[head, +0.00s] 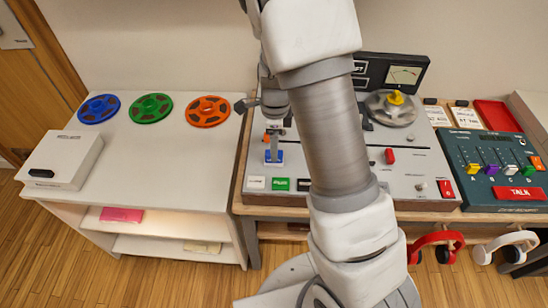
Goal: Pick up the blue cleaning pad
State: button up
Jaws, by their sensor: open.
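A small blue block (275,160), which looks like the cleaning pad, sits on the grey tape machine (405,160), left of my arm and above a row of buttons. My gripper (272,138) hangs over the machine's left part, directly above the blue block in the picture. A finger overlaps the block's upper edge; I cannot tell whether it touches. The jaws are open, and their inner gap is partly hidden by the wrist and small size. My arm hides the machine's middle.
Blue, green (151,108) and orange (207,111) reels and a white box (63,160) lie on the left shelf unit. A small orange item shows behind the gripper. A mixer with sliders (495,165) stands right. Headphones (436,245) hang below the table edge.

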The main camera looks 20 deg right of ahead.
notch_tip(320, 180, down, 4)
jog(key=shift+a+f+b, duration=0.1)
jog(key=shift+f+b, duration=0.05)
jog(key=shift+b, duration=0.15)
grip_shut()
